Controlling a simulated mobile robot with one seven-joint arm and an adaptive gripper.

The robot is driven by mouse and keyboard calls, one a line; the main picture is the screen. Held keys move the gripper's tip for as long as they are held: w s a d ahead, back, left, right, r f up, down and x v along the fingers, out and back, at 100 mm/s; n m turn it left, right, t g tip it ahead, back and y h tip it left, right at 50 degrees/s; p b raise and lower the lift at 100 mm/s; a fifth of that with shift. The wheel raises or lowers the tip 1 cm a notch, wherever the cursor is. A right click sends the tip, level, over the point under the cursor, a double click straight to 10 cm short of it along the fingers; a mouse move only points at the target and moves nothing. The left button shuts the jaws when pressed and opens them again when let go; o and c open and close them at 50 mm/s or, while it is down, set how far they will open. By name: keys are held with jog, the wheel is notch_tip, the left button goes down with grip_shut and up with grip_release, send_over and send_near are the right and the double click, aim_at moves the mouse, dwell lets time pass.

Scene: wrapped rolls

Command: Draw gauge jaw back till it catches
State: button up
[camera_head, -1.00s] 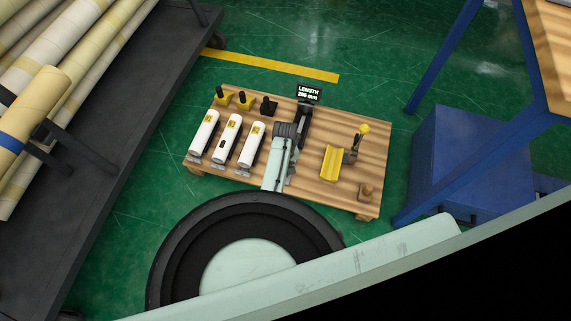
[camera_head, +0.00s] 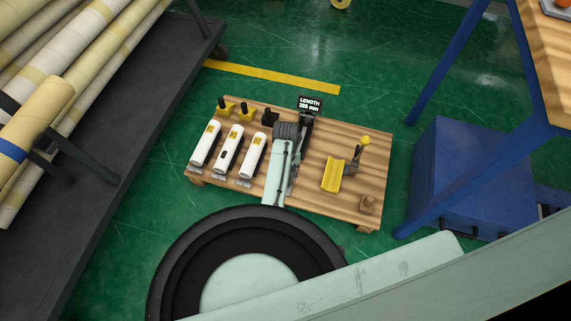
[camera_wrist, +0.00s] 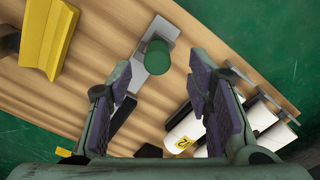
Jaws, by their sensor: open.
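In the wrist view, a green round knob (camera_wrist: 157,57) stands on a grey metal plate (camera_wrist: 165,30), which looks like the gauge jaw. My gripper (camera_wrist: 160,72) is open above it, with one purple-padded finger on each side of the knob and gaps between. I cannot tell the height of the fingertips over the knob. In the head view my arm hides most of the gauge.
Three white wrapped rolls (camera_head: 229,145) lie left of my arm on the wooden bench (camera_head: 312,185). A yellow cradle (camera_head: 333,174) and a yellow-knobbed lever (camera_head: 365,141) stand to the right. A dark rack of long rolls is at far left, a blue cabinet (camera_head: 458,175) at right.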

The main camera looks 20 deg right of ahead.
notch_tip(320, 180, up, 6)
dwell(0.7)
